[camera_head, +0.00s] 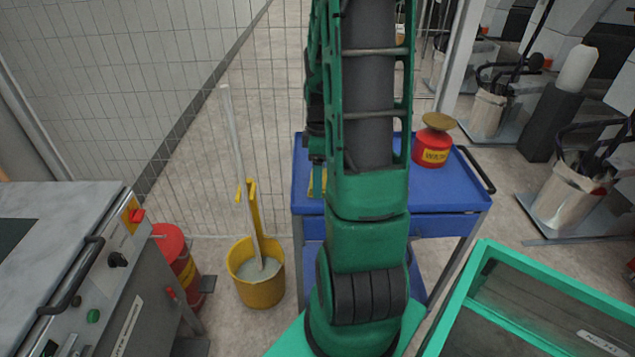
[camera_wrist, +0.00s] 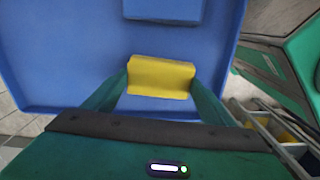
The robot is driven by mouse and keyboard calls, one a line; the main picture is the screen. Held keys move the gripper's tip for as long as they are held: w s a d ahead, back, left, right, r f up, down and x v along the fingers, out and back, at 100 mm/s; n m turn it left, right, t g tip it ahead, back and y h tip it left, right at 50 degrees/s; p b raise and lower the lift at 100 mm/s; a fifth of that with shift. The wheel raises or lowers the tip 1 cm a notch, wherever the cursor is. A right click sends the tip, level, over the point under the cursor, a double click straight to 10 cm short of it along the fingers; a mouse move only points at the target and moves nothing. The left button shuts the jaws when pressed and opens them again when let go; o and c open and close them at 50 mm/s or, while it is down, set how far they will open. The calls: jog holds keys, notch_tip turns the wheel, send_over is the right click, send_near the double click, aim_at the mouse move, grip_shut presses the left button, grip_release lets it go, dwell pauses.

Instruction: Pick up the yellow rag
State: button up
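The yellow rag (camera_wrist: 160,77) lies as a folded, block-like piece on the blue top of the cart (camera_wrist: 60,60) in the wrist view. A small yellow patch of it shows beside my arm in the head view (camera_head: 315,183). My gripper (camera_wrist: 160,88) is over the cart with its two green fingers wide apart, one at each short side of the rag. The fingertips look very close to the rag's ends; I cannot tell whether they touch. In the head view, my arm hides most of the gripper and part of the cart.
A red tin (camera_head: 433,146) with a brownish lid stands on the cart's right side. A blue block-like thing (camera_wrist: 163,9) lies beyond the rag. A yellow bucket (camera_head: 258,285) with a mop stands left of the cart. A green-rimmed box (camera_head: 478,262) is at front right.

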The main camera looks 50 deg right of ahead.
jog(key=shift+r, duration=0.1)
notch_tip(320, 180, up, 4)
jog(key=shift+r, duration=0.15)
jog(key=a+r, duration=0.6)
jog(key=a, duration=0.5)
jog(key=shift+a+r, duration=0.25)
jog(key=shift+a, duration=0.1)
jog(key=shift+s, duration=0.1)
jog(key=shift+o, duration=0.9)
jog(key=shift+c, duration=0.4)
